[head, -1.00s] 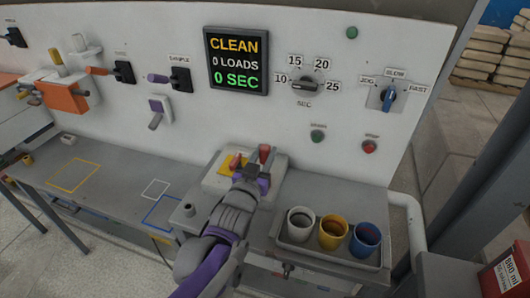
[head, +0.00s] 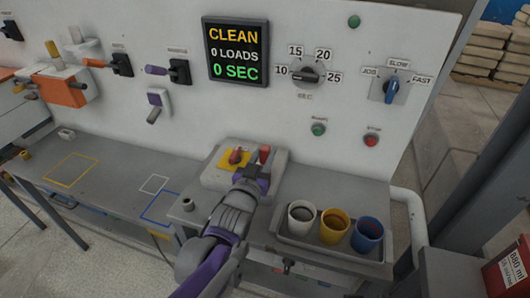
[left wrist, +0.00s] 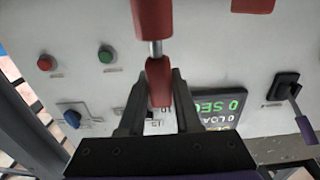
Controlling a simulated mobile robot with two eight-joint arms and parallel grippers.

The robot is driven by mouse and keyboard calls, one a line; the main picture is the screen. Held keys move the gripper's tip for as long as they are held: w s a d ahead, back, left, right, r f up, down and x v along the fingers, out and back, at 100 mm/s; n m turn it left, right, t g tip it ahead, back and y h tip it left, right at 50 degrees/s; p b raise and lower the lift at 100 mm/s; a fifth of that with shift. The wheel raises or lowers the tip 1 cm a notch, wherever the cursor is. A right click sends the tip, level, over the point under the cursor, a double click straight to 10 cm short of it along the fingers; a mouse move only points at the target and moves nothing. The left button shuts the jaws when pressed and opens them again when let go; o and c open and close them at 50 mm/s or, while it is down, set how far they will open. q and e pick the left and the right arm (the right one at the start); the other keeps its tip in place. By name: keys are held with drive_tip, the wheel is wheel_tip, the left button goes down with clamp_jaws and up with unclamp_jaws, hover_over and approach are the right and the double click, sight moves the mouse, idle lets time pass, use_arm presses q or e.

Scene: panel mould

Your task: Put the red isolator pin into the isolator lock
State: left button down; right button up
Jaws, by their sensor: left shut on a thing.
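The red isolator pin (left wrist: 158,82) is between the jaws of my left gripper (left wrist: 158,92) in the left wrist view, with a short bright metal shank above it. A larger red piece (left wrist: 151,18) lies beyond the shank at the top edge; how they join is unclear. The yellow plate (head: 226,164) on the block carries a red part (head: 237,156) left of the gripper. The isolator lock cannot be clearly picked out. My right gripper is not in view.
A grey tray (head: 330,257) with white, yellow and blue cups stands at the right on the bench. The bench (head: 110,192) at the left is mostly clear, with coloured outlines. The white panel with display (head: 236,52), knobs and buttons rises behind.

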use_arm(q)
drive_tip(key=shift+f+b, duration=0.5)
drive_tip(key=shift+f, duration=0.35)
drive_tip(key=c, duration=0.5)
unclamp_jaws()
drive_tip(key=p+v, duration=0.1)
drive_tip(key=v, duration=0.9)
drive_tip(key=shift+s+a+r, duration=0.1)
drive_tip(key=shift+s+a, duration=0.05)
drive_tip(key=shift+s, duration=0.25)
